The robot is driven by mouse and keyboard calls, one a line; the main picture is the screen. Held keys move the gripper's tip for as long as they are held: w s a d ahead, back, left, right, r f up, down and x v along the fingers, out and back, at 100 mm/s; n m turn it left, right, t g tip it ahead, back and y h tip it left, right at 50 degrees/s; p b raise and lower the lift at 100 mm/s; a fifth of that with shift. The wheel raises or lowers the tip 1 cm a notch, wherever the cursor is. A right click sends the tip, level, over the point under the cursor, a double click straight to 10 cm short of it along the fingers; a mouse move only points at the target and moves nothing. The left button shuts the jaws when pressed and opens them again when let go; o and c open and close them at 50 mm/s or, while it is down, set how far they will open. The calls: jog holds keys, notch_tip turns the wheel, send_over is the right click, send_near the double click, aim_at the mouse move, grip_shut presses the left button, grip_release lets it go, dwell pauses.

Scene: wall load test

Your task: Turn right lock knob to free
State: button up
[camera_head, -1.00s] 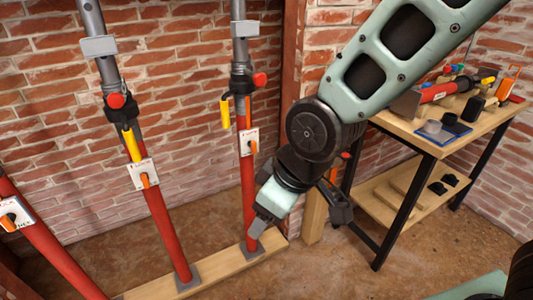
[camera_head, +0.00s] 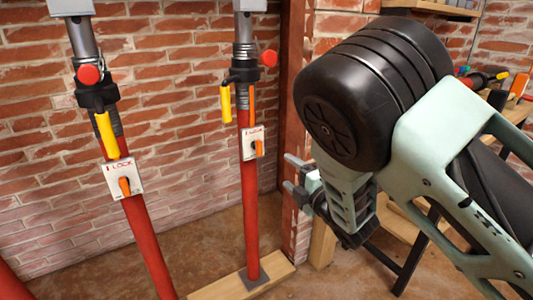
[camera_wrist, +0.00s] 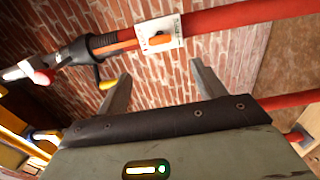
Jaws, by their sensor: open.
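The right red post (camera_head: 249,205) stands upright and carries a white lock plate (camera_head: 248,143). An orange lock knob (camera_head: 258,148) sticks out from the plate. My gripper (camera_head: 291,173) is to the right of this post, slightly lower than the knob. Its two fingers point left, apart from the post and empty. The wrist view shows the open gripper (camera_wrist: 163,85) with a red post (camera_wrist: 235,17) across the top, a white plate (camera_wrist: 160,34) and an orange knob (camera_wrist: 161,38). I cannot read the plate's lettering there.
A second red post (camera_head: 150,240) with its own plate and orange knob (camera_head: 124,187) stands to the left. A yellow handle (camera_head: 226,103) and red knob (camera_head: 268,58) sit above the right plate. A brick wall (camera_head: 190,170) is behind. A workbench (camera_head: 400,225) is partly hidden by my arm.

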aim_at(260, 149)
jog(key=x, duration=1.7)
jog(key=shift+b, duration=0.4)
jog(key=shift+s, duration=0.1)
jog(key=c, duration=1)
